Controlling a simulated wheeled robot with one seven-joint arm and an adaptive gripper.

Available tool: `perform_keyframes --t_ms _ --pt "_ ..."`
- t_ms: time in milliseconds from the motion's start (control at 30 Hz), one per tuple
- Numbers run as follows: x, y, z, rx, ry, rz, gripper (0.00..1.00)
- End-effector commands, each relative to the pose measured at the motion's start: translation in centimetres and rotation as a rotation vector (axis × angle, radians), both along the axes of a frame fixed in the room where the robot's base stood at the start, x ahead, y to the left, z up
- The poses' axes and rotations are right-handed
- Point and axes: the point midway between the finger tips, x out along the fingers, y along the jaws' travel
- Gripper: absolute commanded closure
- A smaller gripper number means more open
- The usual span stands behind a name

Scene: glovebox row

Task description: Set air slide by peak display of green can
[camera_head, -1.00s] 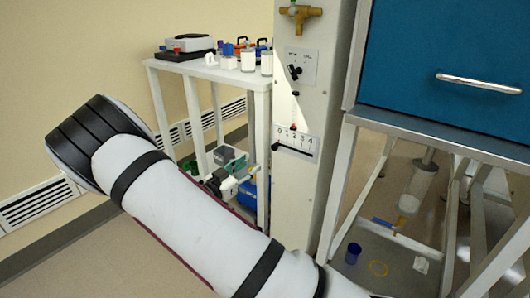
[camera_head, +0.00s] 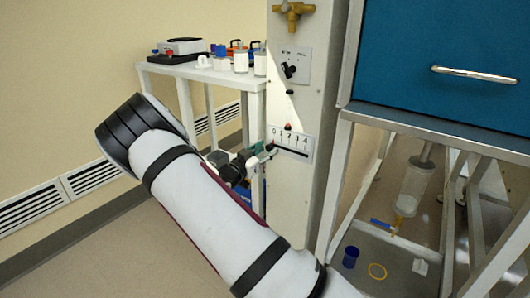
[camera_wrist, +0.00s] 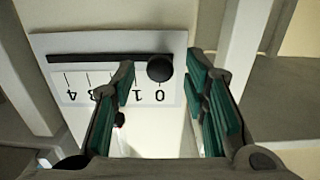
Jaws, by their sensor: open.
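The air slide panel (camera_head: 300,141) is a white plate marked 0 to 4 on the front of a grey-white column (camera_head: 290,195). It shows upside down in the wrist view (camera_wrist: 175,45). Its round black knob (camera_wrist: 159,68) sits at the 0 end of the dark slot (camera_wrist: 95,59). My gripper (camera_head: 267,152) is at the left end of the panel in the head view. In the wrist view my gripper (camera_wrist: 164,76) is open, with the knob between its fingertips in the picture; contact cannot be told. I cannot make out a green can or its peak display.
A white cart (camera_head: 200,72) with bottles and a device stands left of the column. A black switch (camera_head: 289,70) and brass valve (camera_head: 293,10) sit above the slide. A blue-fronted cabinet (camera_head: 440,70) on a metal frame stands to the right.

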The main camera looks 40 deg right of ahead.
Motion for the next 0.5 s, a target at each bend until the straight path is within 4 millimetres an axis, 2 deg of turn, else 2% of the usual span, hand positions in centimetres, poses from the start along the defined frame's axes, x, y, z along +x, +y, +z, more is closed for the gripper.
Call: perform_keyframes --t_ms 133,300,500 --pt "0.01 0.01 0.02 0.000 0.000 0.000 0.59" --pt "0.00 0.03 0.02 0.000 0.000 0.000 0.98" --pt "-0.04 0.02 0.02 -0.001 0.000 0.000 1.00"
